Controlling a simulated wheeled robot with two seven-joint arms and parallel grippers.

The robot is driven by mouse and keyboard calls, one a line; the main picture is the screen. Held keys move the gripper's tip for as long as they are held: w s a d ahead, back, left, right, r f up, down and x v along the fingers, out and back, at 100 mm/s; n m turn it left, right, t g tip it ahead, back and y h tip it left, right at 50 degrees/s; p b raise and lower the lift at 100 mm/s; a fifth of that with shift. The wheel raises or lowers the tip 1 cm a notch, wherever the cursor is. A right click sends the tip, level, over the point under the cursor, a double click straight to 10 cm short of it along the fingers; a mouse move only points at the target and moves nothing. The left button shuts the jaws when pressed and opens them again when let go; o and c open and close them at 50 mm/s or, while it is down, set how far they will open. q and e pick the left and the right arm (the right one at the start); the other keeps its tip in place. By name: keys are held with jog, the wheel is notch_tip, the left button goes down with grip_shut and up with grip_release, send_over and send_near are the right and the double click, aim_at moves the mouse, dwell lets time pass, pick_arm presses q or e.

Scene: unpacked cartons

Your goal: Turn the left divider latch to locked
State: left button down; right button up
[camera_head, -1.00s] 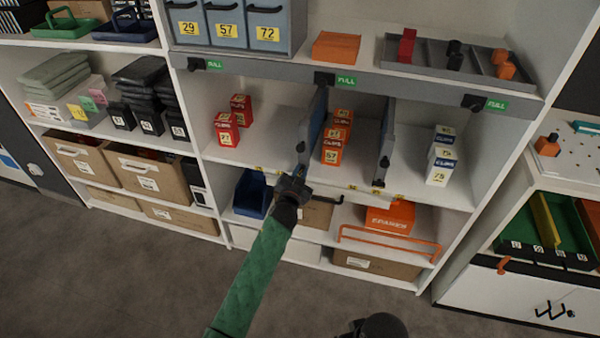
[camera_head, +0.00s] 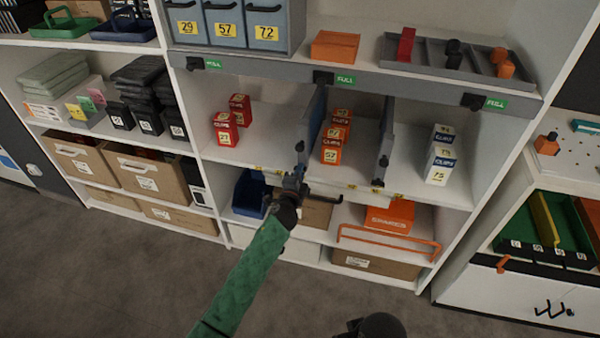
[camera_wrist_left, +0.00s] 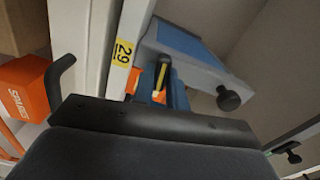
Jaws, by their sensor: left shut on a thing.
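The left divider (camera_head: 312,125) is a blue-grey upright panel between the red boxes and the orange boxes on the middle shelf. My left gripper (camera_head: 294,182) is at the front lower end of this divider, by the shelf edge. It is shut on a small part there, taken as the left divider latch; in the wrist view a narrow blue, black and yellow part (camera_wrist_left: 162,80) shows just beyond the dark gripper body. The gripper hides most of the latch, so its angle cannot be read.
The right divider (camera_head: 386,145) stands between the orange and the white-blue boxes. A black handle (camera_head: 325,195) sticks out just right of my gripper. Below are a blue bin (camera_head: 250,193) and an orange spares box (camera_head: 390,216). A dark knob (camera_wrist_left: 228,98) shows in the wrist view.

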pick_arm(q)
jog(key=shift+f+m, duration=0.1)
jog(key=shift+m, duration=0.8)
pick_arm(e)
jog(key=shift+d, duration=0.4)
pick_arm(q)
jog(key=c, duration=1.4)
grip_release()
pick_arm(e)
jog(key=shift+a+r, duration=0.1)
jog(key=shift+a, duration=0.2)
